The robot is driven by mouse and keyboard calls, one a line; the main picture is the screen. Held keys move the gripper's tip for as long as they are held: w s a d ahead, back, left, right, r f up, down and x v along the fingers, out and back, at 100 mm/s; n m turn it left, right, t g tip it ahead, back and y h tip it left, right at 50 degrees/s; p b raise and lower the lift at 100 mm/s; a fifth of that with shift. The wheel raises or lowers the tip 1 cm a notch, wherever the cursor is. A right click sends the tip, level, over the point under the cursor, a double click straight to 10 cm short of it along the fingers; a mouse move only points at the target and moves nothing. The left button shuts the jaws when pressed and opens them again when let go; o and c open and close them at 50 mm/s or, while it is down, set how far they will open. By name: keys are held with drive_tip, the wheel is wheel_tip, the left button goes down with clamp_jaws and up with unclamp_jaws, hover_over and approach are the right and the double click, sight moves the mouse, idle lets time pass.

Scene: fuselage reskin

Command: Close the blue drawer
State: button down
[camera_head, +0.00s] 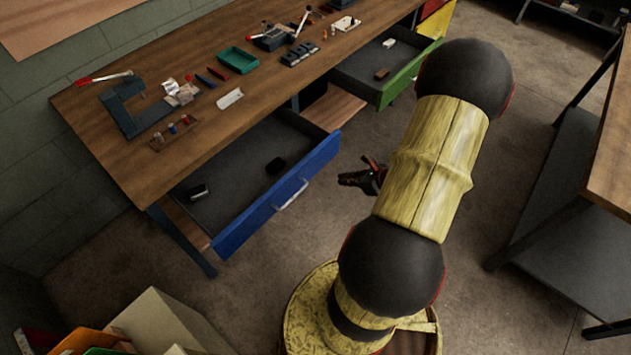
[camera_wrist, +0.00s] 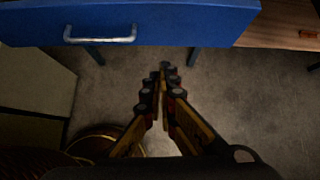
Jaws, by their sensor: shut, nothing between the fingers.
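The blue drawer (camera_head: 278,200) under the wooden workbench is pulled well out in the head view. Its grey interior holds a couple of small dark items. A silver handle (camera_head: 291,195) sits on its blue front. In the wrist view the blue front (camera_wrist: 190,22) spans the top, with its handle (camera_wrist: 100,40) at upper left. My gripper (camera_head: 345,179) is to the right of the drawer front in the head view, apart from it. In the wrist view my gripper (camera_wrist: 164,70) has its fingertips together, empty, below the drawer front and right of the handle.
A green drawer (camera_head: 400,78) farther back also stands open. The workbench (camera_head: 180,70) carries tools, a green tray (camera_head: 237,60) and small parts. Boxes (camera_head: 160,325) stand at lower left. Another table (camera_head: 570,200) is at right. Floor between is clear.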

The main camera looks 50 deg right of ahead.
drive_tip(key=shift+m, duration=0.4)
drive_tip(key=shift+w+d+r+b+x, duration=0.1)
drive_tip(key=shift+w+r+b+x, duration=0.45)
drive_tip(key=shift+x, duration=1.6)
drive_tip(key=shift+w+d+r+b+x, duration=0.15)
drive_tip(key=shift+b+x, duration=0.85)
drive_tip(key=shift+x, duration=1.15)
drive_tip(key=shift+w+d+r+b+x, duration=0.1)
drive_tip(key=shift+w+r+b+x, duration=0.45)
drive_tip(key=shift+x, duration=1.6)
drive_tip(key=shift+s+f, duration=0.15)
drive_tip(key=shift+f, duration=0.1)
drive_tip(key=b, duration=0.2)
hover_over(268, 145)
drive_tip(key=shift+s, duration=0.15)
drive_tip(key=shift+r, duration=0.15)
